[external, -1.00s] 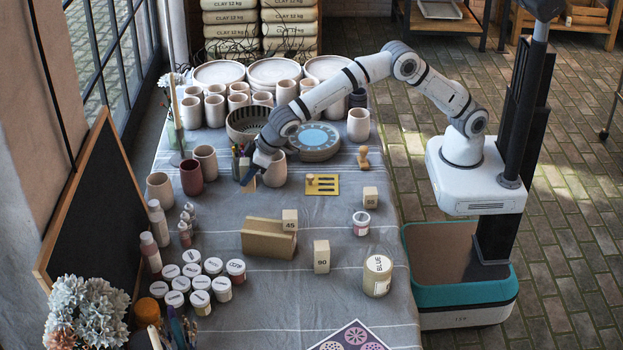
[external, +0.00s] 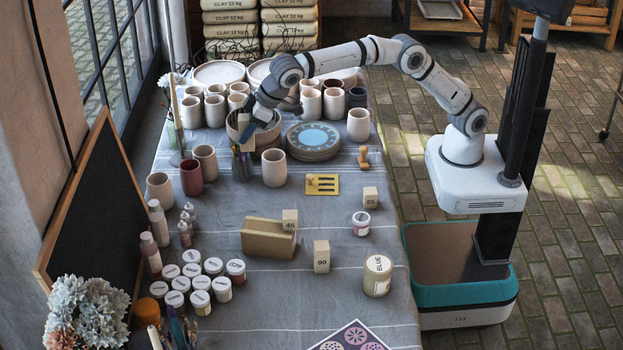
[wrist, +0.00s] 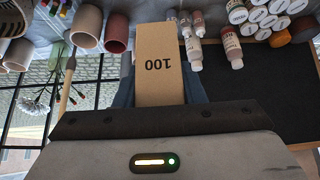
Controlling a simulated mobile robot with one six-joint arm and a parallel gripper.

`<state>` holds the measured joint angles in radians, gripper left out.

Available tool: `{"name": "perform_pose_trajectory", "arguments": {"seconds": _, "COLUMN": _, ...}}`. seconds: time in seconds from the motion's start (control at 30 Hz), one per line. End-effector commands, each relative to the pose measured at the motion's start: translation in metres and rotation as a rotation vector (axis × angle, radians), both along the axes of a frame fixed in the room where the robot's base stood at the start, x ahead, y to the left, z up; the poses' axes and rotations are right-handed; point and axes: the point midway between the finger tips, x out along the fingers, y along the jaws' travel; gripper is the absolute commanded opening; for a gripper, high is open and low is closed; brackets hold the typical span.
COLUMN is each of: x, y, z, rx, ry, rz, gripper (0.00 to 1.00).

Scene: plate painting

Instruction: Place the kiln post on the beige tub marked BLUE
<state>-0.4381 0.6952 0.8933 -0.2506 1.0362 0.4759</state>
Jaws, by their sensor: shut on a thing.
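My gripper (external: 248,130) is shut on a beige kiln post marked 100 (wrist: 160,78), which reads upside down in the wrist view. In the external view the post is small and partly hidden by the gripper, in front of the striped bowl. The beige tub marked BLUE (external: 378,276) stands upright near the table's right edge, toward the front, well away from my gripper. Its pale round top (external: 379,263) looks bare.
Blocks marked 45 (external: 289,219), 90 (external: 321,257) and 55 (external: 370,197) stand around the middle. Cups, including a beige one (external: 274,168), crowd the back.

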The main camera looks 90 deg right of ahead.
Motion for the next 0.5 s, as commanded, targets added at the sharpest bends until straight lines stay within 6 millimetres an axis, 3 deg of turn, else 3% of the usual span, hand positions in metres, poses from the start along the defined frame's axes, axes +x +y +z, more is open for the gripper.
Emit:
{"name": "perform_pose_trajectory", "arguments": {"seconds": 0.27, "x": -0.037, "y": 0.066, "z": 0.007, "rx": -0.002, "ry": -0.004, "rz": 0.122, "gripper": 0.04}}
{"name": "perform_pose_trajectory", "arguments": {"seconds": 0.37, "x": -0.059, "y": 0.098, "z": 0.007, "rx": -0.003, "ry": -0.003, "rz": 0.185, "gripper": 0.04}}
{"name": "perform_pose_trajectory", "arguments": {"seconds": 0.5, "x": -0.104, "y": 0.152, "z": 0.009, "rx": -0.003, "ry": -0.004, "rz": 0.298, "gripper": 0.04}}
